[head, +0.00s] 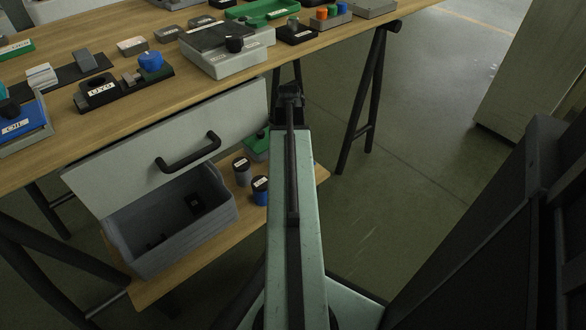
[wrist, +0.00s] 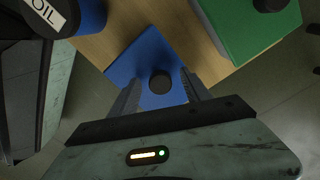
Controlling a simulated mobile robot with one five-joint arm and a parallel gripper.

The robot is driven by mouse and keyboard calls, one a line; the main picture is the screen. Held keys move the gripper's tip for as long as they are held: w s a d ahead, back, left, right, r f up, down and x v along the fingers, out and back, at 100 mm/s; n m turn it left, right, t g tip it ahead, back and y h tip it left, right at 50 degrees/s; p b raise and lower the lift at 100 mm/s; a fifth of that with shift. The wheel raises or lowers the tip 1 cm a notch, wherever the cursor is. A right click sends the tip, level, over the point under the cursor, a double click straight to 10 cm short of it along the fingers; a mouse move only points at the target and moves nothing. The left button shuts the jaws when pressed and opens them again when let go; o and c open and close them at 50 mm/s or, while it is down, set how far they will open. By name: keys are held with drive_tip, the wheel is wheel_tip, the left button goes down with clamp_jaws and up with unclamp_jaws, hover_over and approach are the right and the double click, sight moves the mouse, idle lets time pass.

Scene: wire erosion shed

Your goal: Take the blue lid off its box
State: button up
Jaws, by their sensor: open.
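The blue lid (wrist: 140,57) has a round black knob (wrist: 160,83) and lies on a wooden shelf in the wrist view. The box under it is hidden by the lid. My gripper (wrist: 160,76) is open, with one finger on each side of the knob, over the lid. Gaps show between the knob and both fingers; I cannot tell how high the fingertips are above the lid. In the head view my arm hides this lid and my fingers.
A green-lidded box (wrist: 245,25) stands close on the right, and an OIL can (wrist: 90,18) at upper left. In the head view, a grey bin (head: 225,215) sits on the lower shelf below a handled drawer front (head: 110,180). The crowded worktop (head: 190,80) is above.

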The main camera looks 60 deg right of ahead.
drive_tip(key=shift+r, duration=0.15)
clamp_jaws()
